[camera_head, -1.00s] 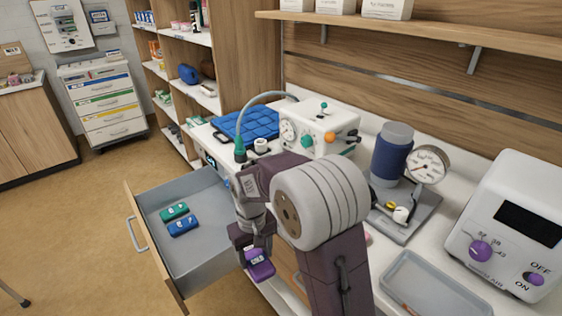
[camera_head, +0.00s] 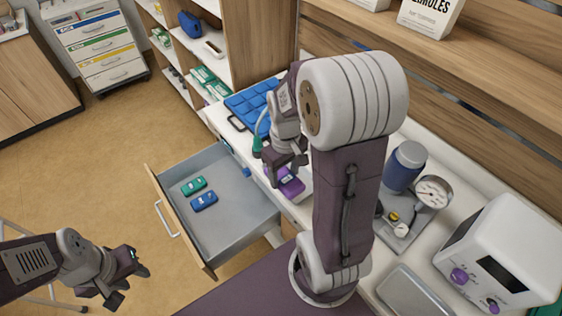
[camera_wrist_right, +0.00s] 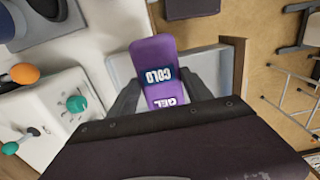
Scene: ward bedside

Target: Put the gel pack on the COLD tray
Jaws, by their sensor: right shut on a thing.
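The gel pack is purple with a dark label reading COLD and GEL; in the head view the gel pack (camera_head: 291,186) hangs at the right edge of the open drawer, by the counter. In the right wrist view the gel pack (camera_wrist_right: 155,62) stands between the fingers of my right gripper (camera_wrist_right: 165,88), which is shut on it. In the head view my right gripper (camera_head: 285,168) points down, partly hiding the pack. My left gripper (camera_head: 128,280) is open and empty over the floor at lower left. I cannot read a COLD tray label in any view.
The open drawer (camera_head: 235,215) holds a green pack (camera_head: 194,186) and a blue pack (camera_head: 204,201). A blue quilted pad (camera_head: 250,105) lies on the counter behind. A grey tray (camera_head: 412,292), a gauge device (camera_head: 432,192) and a white dial unit (camera_head: 500,250) stand to the right.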

